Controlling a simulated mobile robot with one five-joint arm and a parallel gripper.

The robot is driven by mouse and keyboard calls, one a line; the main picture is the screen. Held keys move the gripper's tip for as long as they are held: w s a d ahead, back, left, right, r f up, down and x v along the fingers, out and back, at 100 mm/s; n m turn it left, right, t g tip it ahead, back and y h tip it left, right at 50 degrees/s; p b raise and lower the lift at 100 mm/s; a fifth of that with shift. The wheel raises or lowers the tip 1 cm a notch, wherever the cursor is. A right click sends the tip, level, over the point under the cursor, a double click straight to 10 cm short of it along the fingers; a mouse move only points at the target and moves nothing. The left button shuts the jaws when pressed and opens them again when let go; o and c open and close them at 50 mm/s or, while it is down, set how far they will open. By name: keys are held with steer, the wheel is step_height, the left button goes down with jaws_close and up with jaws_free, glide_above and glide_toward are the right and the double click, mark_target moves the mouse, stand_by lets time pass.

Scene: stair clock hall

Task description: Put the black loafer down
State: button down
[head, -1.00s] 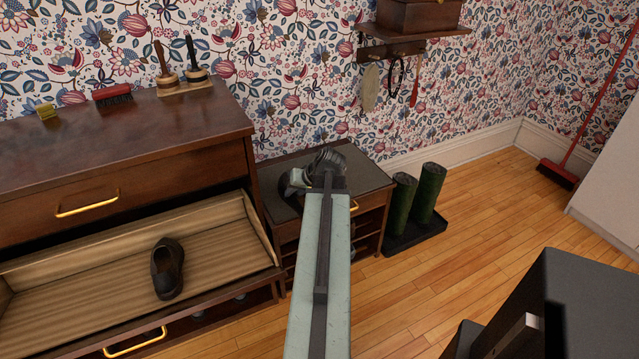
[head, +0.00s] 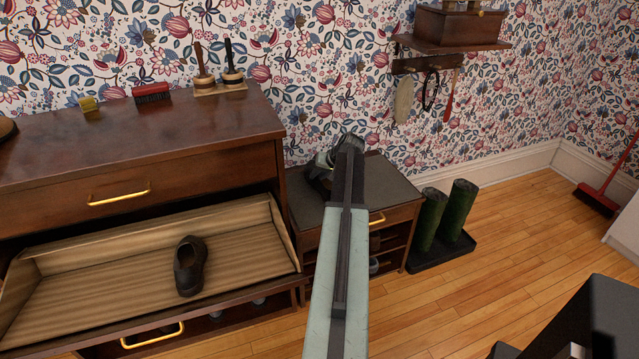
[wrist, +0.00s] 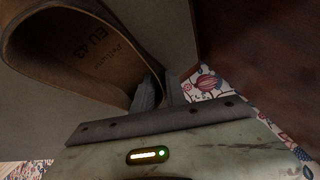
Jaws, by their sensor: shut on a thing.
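My gripper (head: 326,160) is over the low cabinet with the grey top, at the far end of my arm. It is shut on the rim of a shoe, taken to be the black loafer (wrist: 100,38). A second black shoe (head: 188,266) lies alone in the pulled-out, tilted drawer (head: 100,285) at left.
Green boots (head: 455,212) stand on a black tray. A shelf (head: 450,46) with hanging things is above.

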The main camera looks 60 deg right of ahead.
step_height(320, 180, down, 3)
steer(key=shift+f+b, duration=0.1)
steer(key=shift+b, duration=0.9)
steer(key=shift+r, duration=0.3)
steer(key=c, duration=1.8)
jaws_free()
steer(key=shift+f, duration=0.2)
steer(key=o, duration=0.5)
steer(key=shift+r, duration=0.1)
steer(key=shift+c, duration=0.2)
